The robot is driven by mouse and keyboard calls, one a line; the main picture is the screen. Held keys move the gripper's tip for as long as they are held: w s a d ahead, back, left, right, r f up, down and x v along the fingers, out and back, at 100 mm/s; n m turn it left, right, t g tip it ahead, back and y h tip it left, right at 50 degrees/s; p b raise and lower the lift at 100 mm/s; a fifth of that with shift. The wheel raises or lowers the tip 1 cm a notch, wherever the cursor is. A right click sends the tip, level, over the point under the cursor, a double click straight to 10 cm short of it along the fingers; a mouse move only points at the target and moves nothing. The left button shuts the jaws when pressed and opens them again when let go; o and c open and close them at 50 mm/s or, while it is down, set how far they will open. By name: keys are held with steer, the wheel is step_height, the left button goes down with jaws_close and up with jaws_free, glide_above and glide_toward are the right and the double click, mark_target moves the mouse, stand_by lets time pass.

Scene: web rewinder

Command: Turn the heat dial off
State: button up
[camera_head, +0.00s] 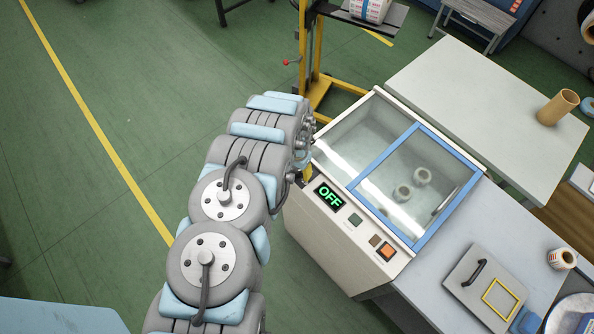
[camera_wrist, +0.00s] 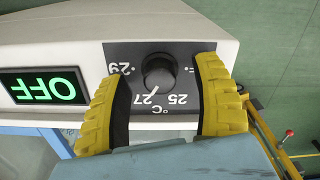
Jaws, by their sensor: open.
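The heat dial (camera_wrist: 158,75) is a round black knob on a dark panel in the wrist view. Its white pointer line aims toward the 27 mark; 29, 25 and °C also show, upside down. My gripper (camera_wrist: 163,74) is open, with one yellow finger on each side of the dial and a gap between finger and knob on both sides. A green OFF display (camera_wrist: 43,89) sits beside the dial panel; it also shows on the white machine in the head view (camera_head: 329,197). In the head view my arm hides the dial and most of the gripper.
The machine has a clear, blue-framed lid (camera_head: 419,240) with white rolls inside and an orange button (camera_head: 387,252). A grey table (camera_head: 480,110) stands behind it. A yellow frame with a red-knobbed lever (camera_head: 286,62) is close to the arm's end. Green floor lies open at left.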

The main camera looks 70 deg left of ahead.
steer(key=shift+f, duration=0.35)
jaws_close()
